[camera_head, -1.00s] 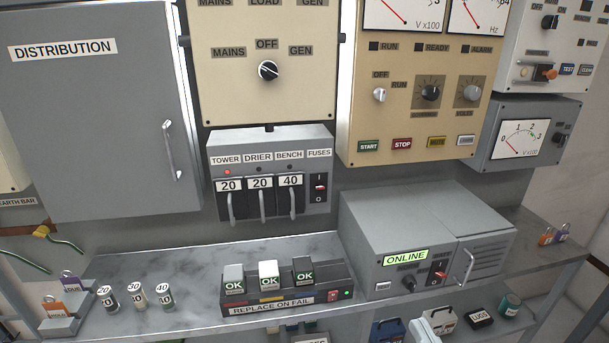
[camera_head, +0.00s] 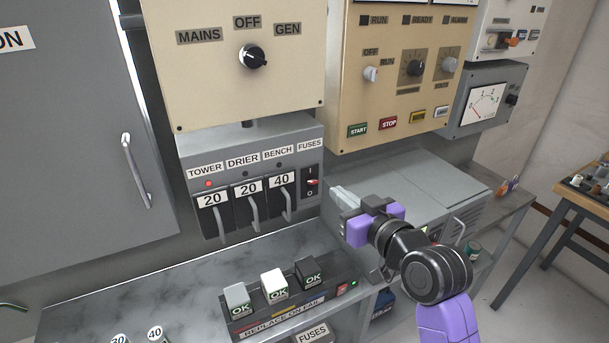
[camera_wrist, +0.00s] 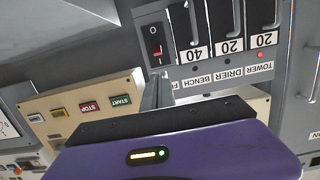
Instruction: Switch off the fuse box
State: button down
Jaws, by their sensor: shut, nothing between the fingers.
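The grey fuse box (camera_head: 255,157) hangs on the wall below the MAINS/OFF/GEN panel. It has three handled fuses marked 20, 20 and 40. Its red lamp under TOWER is lit (camera_head: 208,184). The small red switch (camera_head: 312,182), marked I above and O below, is at its right end under FUSES. The switch also shows in the wrist view (camera_wrist: 157,45), upside down. My purple gripper (camera_head: 335,191) is shut and empty, its fingertips just right of the switch and close to it. In the wrist view the fingertips (camera_wrist: 157,76) point at the switch; contact cannot be told.
A row of OK-marked blocks (camera_head: 274,283) sits on the shelf below. A grey cabinet (camera_head: 430,165) stands right of the fuse box, partly behind my arm. A beige panel (camera_head: 395,100) with START and STOP buttons is above it. A distribution cabinet (camera_head: 75,150) is at left.

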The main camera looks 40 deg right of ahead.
aim_at(313, 182)
jog(key=shift+a+f, duration=0.1)
jog(key=shift+f, duration=0.05)
jog(key=shift+w, duration=0.15)
jog(key=p+x, duration=0.1)
jog(key=x, duration=0.8)
jog(key=shift+w+f+p, duration=0.1)
jog(key=shift+w+p, duration=0.25)
jog(key=shift+p, duration=0.05)
jog(key=shift+s+f+b, duration=0.1)
jog(key=shift+f+b, duration=0.1)
jog(key=shift+b, duration=0.2)
